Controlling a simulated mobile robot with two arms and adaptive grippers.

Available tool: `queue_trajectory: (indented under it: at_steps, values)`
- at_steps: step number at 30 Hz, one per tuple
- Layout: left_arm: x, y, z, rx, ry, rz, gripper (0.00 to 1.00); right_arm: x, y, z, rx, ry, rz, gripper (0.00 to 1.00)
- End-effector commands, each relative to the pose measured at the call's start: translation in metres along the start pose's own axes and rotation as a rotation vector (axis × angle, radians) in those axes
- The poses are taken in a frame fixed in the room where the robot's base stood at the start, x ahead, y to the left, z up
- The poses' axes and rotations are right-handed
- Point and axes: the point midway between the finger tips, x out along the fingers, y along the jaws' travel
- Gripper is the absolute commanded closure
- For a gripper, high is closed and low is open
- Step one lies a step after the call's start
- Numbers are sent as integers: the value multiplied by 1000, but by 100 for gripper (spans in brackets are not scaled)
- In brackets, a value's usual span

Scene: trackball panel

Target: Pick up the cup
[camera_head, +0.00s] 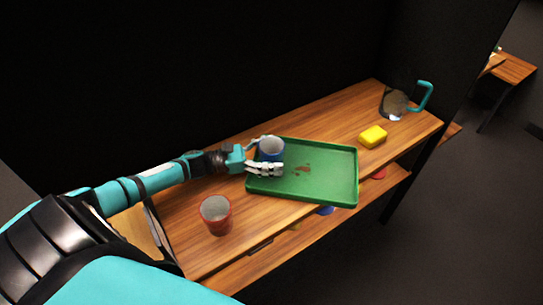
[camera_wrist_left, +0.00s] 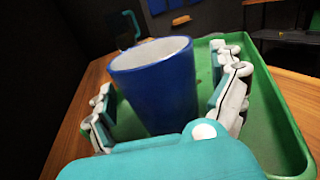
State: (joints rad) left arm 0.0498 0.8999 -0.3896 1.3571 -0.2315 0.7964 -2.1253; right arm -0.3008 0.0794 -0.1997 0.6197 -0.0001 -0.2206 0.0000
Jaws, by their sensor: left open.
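A blue cup (camera_head: 271,149) with a pale inside stands upright at the left end of a green tray (camera_head: 325,195). In the left wrist view the blue cup (camera_wrist_left: 158,88) is between the two fingers of my left gripper (camera_wrist_left: 168,100). The fingers are spread, with a visible gap on the left side; on the right I cannot tell whether the finger touches. In the head view my left gripper (camera_head: 265,156) reaches around the cup from the left. A red cup (camera_head: 216,215) stands upright on the wooden table, nearer and left of the tray. My right gripper is not in view.
The wooden table (camera_head: 180,205) carries the tray, which has a brown stain (camera_head: 303,170). A yellow block (camera_head: 373,136) and a clear jug with a teal handle (camera_head: 425,96) stand to the right. A lower shelf (camera_head: 345,222) holds partly hidden items.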

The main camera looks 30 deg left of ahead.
Motion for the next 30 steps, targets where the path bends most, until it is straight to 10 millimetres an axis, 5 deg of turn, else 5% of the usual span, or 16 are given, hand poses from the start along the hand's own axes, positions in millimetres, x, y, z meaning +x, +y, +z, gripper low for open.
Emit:
queue_trajectory:
  at_steps: [15, 25, 30]
  values:
    - [0, 0, 0, 1, 0, 0, 70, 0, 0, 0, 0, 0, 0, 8]
    - [0, 0, 4, 2, -2, 0, 71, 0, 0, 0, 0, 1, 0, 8]
    - [-1, 0, 28, 5, -1, -2, 71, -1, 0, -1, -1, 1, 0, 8]
